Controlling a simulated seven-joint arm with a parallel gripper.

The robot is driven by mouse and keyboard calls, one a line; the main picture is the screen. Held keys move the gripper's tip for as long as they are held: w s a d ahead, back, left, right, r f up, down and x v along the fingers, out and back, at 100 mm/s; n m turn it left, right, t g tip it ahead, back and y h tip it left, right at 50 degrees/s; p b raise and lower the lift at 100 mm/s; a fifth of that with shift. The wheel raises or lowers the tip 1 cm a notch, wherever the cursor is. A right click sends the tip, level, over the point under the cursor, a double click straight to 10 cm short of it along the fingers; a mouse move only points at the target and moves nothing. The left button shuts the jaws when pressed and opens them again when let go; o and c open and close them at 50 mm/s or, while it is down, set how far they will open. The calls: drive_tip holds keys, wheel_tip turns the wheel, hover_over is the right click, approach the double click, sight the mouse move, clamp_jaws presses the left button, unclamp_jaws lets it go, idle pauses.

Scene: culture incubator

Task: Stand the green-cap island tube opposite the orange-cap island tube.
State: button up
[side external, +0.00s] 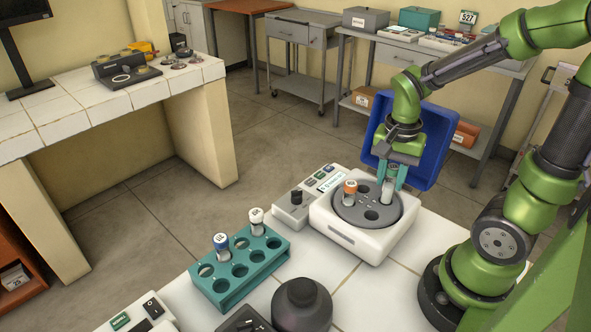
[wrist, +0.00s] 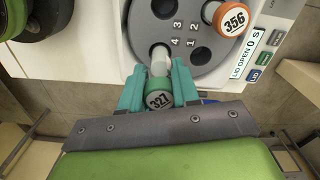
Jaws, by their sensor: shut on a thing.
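The green-cap tube (wrist: 159,99) is between the teal fingers of my gripper (wrist: 157,88), which is shut on it. Its pale body (side external: 387,192) points down at a hole of the round grey rotor (side external: 370,220) in the side view. I cannot tell how far its lower end is inside the hole. Two other rotor holes look empty. My gripper (side external: 385,178) is just above the rotor's far right part.
The rotor sits in a white centrifuge (side external: 352,240) with a control panel (side external: 320,182); a blue lid or bin (side external: 425,145) stands behind. A teal rack (side external: 238,270) holds a blue-cap tube (side external: 221,244) and a white-cap tube (side external: 256,220). A dark round container (side external: 302,305) stands in front.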

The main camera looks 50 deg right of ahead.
sight(394, 167)
drive_tip(key=shift+f, duration=0.2)
drive_tip(key=shift+f, duration=1.65)
drive_tip(key=o, duration=1.4)
drive_tip(key=shift+r, duration=3.75)
